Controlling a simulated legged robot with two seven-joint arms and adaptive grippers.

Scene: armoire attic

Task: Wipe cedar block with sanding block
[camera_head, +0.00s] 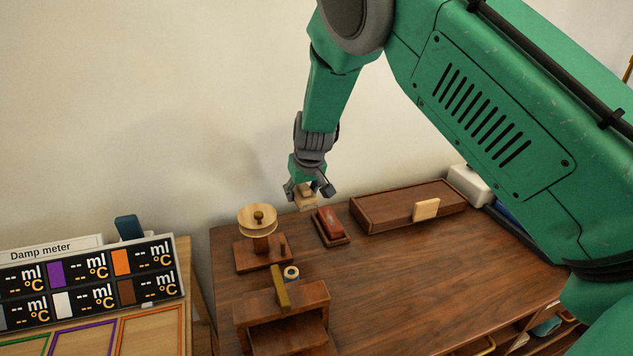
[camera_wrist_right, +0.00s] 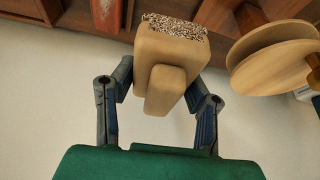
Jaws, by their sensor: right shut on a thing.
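My right gripper (camera_head: 308,192) is shut on a tan block with a handle-like bump and a speckled gritty face, which looks like the sanding block (camera_head: 307,203). The right wrist view shows this sanding block (camera_wrist_right: 170,60) between the two fingers (camera_wrist_right: 158,98), its speckled side facing away from the palm. It is held above the back of the desk. A reddish block, likely the cedar block (camera_head: 330,222), lies on a dark wooden base just right of and below the gripper. Part of it shows at the top of the right wrist view (camera_wrist_right: 106,14). My left gripper is out of view.
A wooden stand with round pale discs (camera_head: 258,220) is left of the reddish block. A long dark box (camera_head: 390,208) with a pale tag (camera_head: 426,209) is right. A wooden holder (camera_head: 282,300) stands in front. The desk's right middle (camera_head: 440,260) is clear.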

